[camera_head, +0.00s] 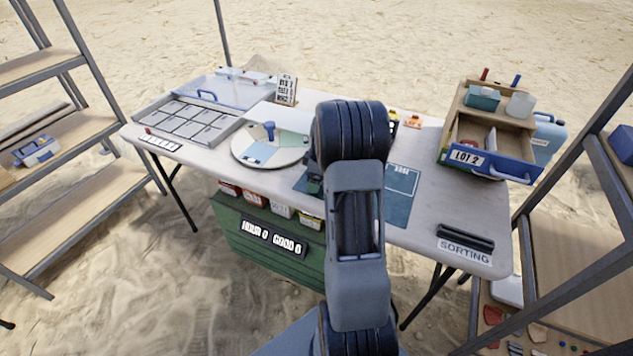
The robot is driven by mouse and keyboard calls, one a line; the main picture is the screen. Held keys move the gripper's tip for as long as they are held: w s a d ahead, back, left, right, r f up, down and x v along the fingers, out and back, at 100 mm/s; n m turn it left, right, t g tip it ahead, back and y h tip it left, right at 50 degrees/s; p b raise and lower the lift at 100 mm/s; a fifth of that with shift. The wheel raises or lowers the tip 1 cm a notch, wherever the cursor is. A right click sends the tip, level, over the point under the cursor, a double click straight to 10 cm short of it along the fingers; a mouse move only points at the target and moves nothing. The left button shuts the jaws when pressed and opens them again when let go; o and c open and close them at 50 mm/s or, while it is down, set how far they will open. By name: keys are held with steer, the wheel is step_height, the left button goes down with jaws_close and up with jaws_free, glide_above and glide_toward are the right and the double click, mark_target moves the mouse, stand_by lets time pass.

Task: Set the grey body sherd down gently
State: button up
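The grey body sherd cannot be made out in the head view. My own arm stands up in the middle of the picture and covers part of the table. A small dark part at the arm's left side (313,180) may belong to my gripper; its fingers are hidden behind the arm, and so is anything they may hold. A blue-green mat (400,205) with a white outline lies on the table, partly behind my arm. A round board (291,138) with coloured sectors and a blue knob lies left of the arm.
A grey compartment tray (178,127) and a lidded clear case (208,88) fill the table's left. A wooden cabinet with an open LOT 2 drawer (491,162) stands at the right. A dark bar and SORTING label (464,251) lie near the front right corner. Shelves flank both sides.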

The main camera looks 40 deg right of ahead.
steer(key=c, duration=1)
steer(key=shift+r, duration=0.1)
